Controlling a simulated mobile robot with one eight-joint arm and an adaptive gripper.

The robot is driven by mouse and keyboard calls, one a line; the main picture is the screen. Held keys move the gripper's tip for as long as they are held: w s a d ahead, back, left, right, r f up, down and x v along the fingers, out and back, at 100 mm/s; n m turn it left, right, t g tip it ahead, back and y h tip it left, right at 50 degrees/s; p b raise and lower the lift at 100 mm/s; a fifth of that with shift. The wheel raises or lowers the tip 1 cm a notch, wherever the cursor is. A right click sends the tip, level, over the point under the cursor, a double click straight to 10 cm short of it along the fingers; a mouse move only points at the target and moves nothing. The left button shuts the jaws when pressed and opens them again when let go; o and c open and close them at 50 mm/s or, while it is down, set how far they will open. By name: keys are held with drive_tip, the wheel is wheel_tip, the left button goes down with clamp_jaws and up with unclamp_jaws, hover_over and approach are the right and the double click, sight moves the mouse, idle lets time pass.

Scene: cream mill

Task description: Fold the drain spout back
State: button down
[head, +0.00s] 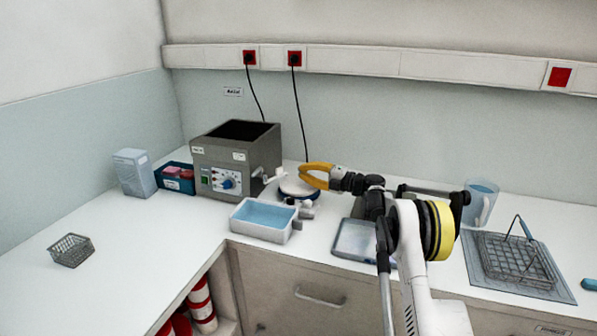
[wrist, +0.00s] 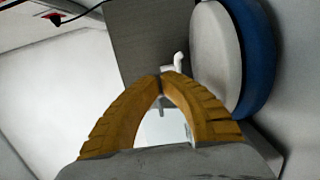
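The grey water bath (head: 236,158) stands at the back with a control panel on its front. The small white drain spout (head: 267,175) sticks out low from its right side. In the wrist view the spout (wrist: 179,61) shows as a white bent piece just beyond my fingertips, against the bath's grey wall (wrist: 150,40). My gripper (head: 302,174) has orange fingers and is to the right of the spout, apart from it in the head view. In the wrist view the fingertips (wrist: 162,80) meet, with nothing seen between them. Part of the spout is hidden behind the fingers.
A round white-topped device with a blue base (head: 299,188) stands close under my gripper. A white tray of blue liquid (head: 262,231) is in front of the bath. A jug (head: 481,203) and wire basket (head: 507,258) are at right. The left counter is mostly clear.

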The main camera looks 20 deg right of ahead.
drive_tip(key=w+d, duration=0.1)
drive_tip(key=w+d+p, duration=0.1)
drive_tip(key=shift+w+d+f, duration=0.15)
drive_tip(key=shift+d+f, duration=0.05)
drive_tip(key=shift+d, duration=0.2)
drive_tip(key=d, duration=0.2)
drive_tip(key=shift+w+d+b, duration=0.15)
drive_tip(key=shift+d+b, duration=0.15)
drive_tip(key=shift+b, duration=0.1)
drive_tip(key=shift+w+d+f, duration=0.1)
drive_tip(key=shift+w+d, duration=0.05)
drive_tip(key=shift+d, duration=0.3)
